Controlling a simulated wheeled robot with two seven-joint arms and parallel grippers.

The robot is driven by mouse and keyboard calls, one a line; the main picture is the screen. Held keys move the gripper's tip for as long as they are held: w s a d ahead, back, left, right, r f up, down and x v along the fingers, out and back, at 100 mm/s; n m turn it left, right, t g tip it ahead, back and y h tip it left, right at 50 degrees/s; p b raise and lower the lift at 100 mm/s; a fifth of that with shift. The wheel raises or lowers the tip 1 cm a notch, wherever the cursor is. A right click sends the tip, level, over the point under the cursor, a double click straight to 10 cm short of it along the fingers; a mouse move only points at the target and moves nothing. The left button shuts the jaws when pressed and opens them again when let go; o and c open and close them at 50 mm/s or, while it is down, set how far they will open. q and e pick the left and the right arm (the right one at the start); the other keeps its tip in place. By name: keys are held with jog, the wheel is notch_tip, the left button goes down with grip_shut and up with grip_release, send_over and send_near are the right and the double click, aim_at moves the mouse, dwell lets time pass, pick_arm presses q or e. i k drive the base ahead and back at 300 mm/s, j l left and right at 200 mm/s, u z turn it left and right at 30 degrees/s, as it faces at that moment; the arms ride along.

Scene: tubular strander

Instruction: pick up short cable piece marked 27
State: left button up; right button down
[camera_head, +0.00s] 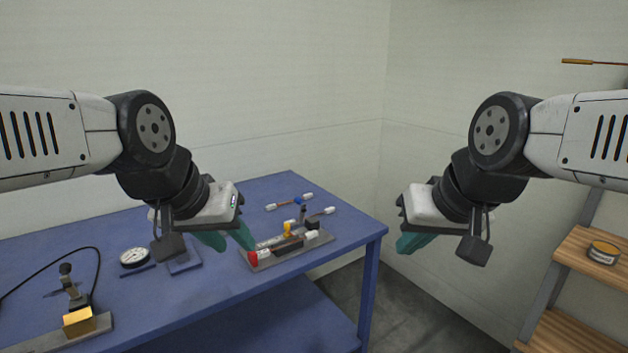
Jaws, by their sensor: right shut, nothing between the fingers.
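Several short cable pieces lie on the blue table (210,292); their number marks are too small to read. Another, with a red end (285,246), is at the grey metal fixture (318,240). My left gripper (228,244) has its teal fingers spread, empty as far as I see, above the table just left of the fixture. My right gripper (411,246) is shut and empty, beyond the table's right edge.
A round dial gauge (134,257) stands left of my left gripper. A device with a brass block (79,321) and a black cable is at the front left. Floor shows between table and shelves.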

aim_at(262, 254)
jog(key=i+j+u, duration=0.2)
jog(key=l+u, duration=0.3)
jog(key=u, duration=0.15)
jog(key=l+u, duration=0.3)
jog(key=u, duration=0.2)
